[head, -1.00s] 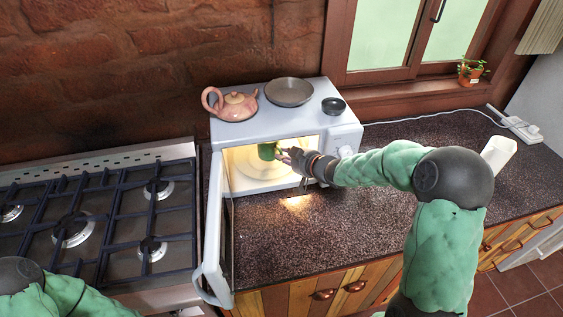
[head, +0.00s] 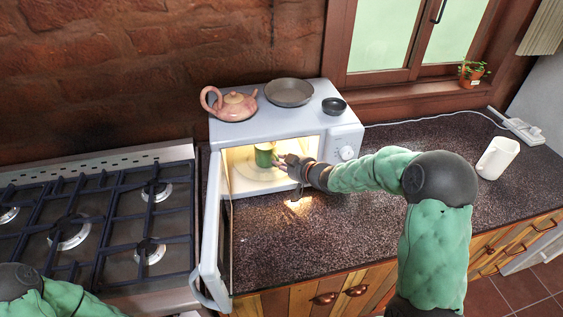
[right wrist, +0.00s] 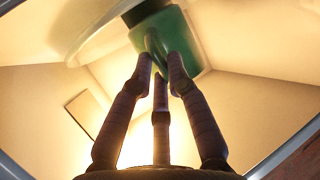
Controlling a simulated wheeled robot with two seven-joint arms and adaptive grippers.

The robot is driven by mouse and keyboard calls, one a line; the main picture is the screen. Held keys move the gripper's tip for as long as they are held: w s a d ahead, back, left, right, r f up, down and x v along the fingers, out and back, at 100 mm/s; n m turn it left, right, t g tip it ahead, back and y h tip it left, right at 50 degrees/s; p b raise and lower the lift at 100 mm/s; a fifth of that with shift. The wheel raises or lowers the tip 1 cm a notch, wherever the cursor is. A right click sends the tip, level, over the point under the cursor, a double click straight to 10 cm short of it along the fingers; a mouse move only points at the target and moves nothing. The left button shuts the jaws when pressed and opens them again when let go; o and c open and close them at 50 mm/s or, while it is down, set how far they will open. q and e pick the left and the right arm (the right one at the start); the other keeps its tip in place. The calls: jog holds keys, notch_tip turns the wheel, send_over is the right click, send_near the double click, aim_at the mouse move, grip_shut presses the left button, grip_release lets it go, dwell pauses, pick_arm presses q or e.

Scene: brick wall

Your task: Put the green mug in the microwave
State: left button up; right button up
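The green mug (head: 264,156) is inside the lit microwave (head: 270,128), above or on the round glass plate; I cannot tell if it touches the plate. It looks upright in the head view. My right gripper (head: 281,161) reaches in through the open front, right of the mug. In the right wrist view, the fingertips (right wrist: 160,62) close around the handle of the mug (right wrist: 184,38). The microwave door (head: 212,235) stands open on the left. My left arm shows at the lower left, but its gripper is outside the frame.
A pink teapot (head: 230,104), a grey pan (head: 289,92) and a small dark bowl (head: 333,106) sit on the microwave. A gas stove (head: 100,225) is at left. A white cup-like container (head: 497,158) stands on the right counter (head: 300,240).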

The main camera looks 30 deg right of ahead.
jog(key=o, duration=0.4)
jog(key=shift+s+r, duration=0.1)
jog(key=shift+r, duration=0.15)
jog(key=p+v, duration=0.3)
jog(key=v, duration=0.8)
jog(key=shift+s+d+r+p, duration=0.1)
jog(key=shift+s+p, duration=0.2)
jog(key=shift+s, duration=0.1)
